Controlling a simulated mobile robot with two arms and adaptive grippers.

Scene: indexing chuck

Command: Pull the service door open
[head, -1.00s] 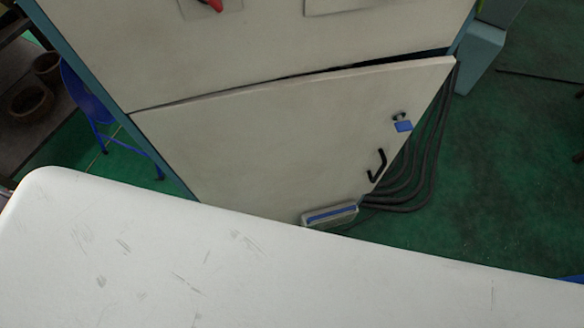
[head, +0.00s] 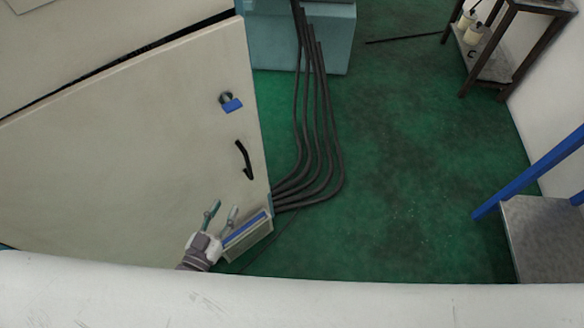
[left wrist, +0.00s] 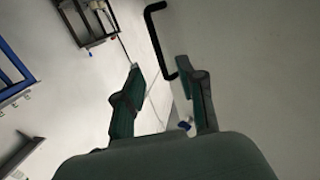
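The service door (head: 150,140) is a large cream panel at the left of the head view. A thin dark gap shows along its top edge. Its black bar handle (head: 243,160) sits near the right edge, below a lock with a blue tag (head: 232,105). My left gripper (head: 221,214) is below the handle, fingers apart and empty, not touching it. In the left wrist view the open fingers (left wrist: 165,95) point towards the black handle (left wrist: 160,40), which lies just beyond them; the door panel (left wrist: 255,70) fills the right side. My right gripper is not in view.
Black cables (head: 318,120) hang and curve to the floor right of the door. A grey box with a blue stripe (head: 247,236) is by the door's lower corner. Green floor (head: 400,180) is clear to the right, before a metal table (head: 545,235) and a dark rack (head: 490,60).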

